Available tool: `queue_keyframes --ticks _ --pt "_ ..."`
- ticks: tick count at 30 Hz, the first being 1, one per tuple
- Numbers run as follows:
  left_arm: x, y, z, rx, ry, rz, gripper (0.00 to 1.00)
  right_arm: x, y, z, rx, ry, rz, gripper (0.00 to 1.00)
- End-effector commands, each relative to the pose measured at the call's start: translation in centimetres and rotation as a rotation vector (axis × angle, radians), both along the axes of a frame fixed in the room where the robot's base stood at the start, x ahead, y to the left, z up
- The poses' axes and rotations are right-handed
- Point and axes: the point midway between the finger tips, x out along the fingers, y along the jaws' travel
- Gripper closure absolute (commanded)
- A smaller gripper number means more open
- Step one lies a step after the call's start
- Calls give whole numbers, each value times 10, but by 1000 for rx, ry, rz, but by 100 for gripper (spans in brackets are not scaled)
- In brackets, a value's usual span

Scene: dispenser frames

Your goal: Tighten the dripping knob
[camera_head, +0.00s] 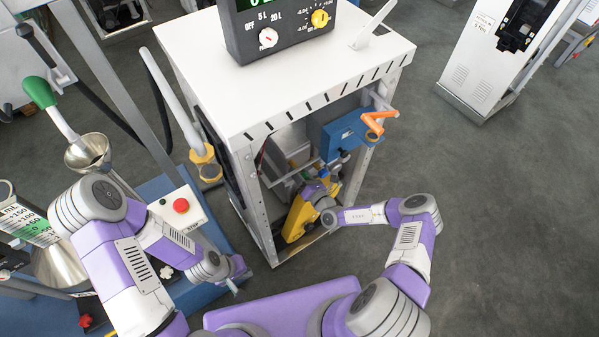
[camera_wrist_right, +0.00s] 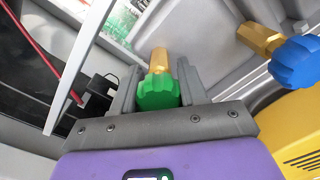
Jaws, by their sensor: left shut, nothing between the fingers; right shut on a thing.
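In the right wrist view, a green ribbed knob (camera_wrist_right: 157,93) on a brass stem (camera_wrist_right: 159,60) sits between the two grey fingers of my right gripper (camera_wrist_right: 158,82), which is shut on it. A blue knob (camera_wrist_right: 297,62) on another brass stem is at the upper right, apart from the fingers. No drip is visible at either knob. In the head view, my right gripper (camera_head: 327,178) reaches into the open front of the white cabinet, and the knobs are too small to tell there. My left gripper (camera_head: 236,284) is shut and empty, outside the cabinet at its lower left.
The white cabinet (camera_head: 225,95) carries a display box (camera_head: 275,40) on top. An orange handle (camera_head: 376,122) on a blue block (camera_head: 343,133) sticks out at its right. A yellow part (camera_head: 298,218) stands low inside. A red button (camera_head: 181,205) is near my left arm.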

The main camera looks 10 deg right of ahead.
Motion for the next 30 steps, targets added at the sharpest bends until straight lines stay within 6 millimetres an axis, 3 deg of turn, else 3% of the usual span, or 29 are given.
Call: queue_keyframes --ticks 15,30 --pt "0 0 3 0 0 0 100 -4 4 -4 354 144 7 88" --pt "0 0 3 0 0 0 100 -5 5 -4 444 176 8 88"
